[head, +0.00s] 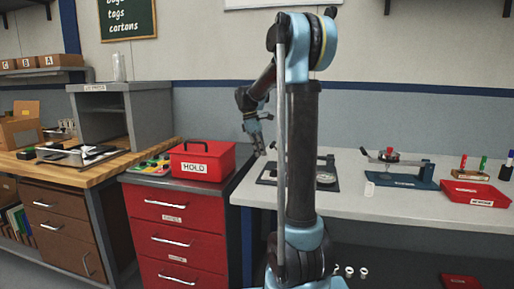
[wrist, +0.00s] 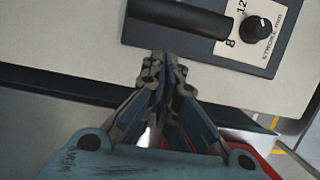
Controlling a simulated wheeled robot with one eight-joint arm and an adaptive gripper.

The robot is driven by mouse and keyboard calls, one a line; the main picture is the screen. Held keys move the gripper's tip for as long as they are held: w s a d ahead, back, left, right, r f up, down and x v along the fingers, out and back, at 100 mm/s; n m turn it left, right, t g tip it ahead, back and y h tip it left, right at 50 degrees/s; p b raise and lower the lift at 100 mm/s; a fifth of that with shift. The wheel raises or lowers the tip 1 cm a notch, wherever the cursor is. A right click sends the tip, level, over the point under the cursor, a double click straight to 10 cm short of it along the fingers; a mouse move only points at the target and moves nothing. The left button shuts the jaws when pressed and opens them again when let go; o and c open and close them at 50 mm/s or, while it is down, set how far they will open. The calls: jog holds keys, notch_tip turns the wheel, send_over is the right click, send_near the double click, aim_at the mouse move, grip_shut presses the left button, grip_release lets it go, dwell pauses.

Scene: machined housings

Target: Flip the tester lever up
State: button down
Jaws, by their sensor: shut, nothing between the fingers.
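In the wrist view, a dark grey device (wrist: 207,46) sits on the pale bench top. In the head view my gripper (head: 259,150) hangs at the bench's left end. A dark plate (head: 268,172) there is partly hidden by my arm.
A blue-based fixture (head: 408,180) and a red tray (head: 474,194) stand to the right on the white bench (head: 390,212). A red HOLD box (head: 203,161) stands on the red drawer cabinet (head: 172,230) to the left. The bench front between is mostly clear.

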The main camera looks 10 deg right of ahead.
jog(key=d+r, duration=0.1)
jog(key=s+d+r, duration=0.1)
jog(key=r, duration=0.1)
jog(key=shift+a+r, duration=0.1)
jog(key=shift+r, duration=0.1)
dwell(0.4)
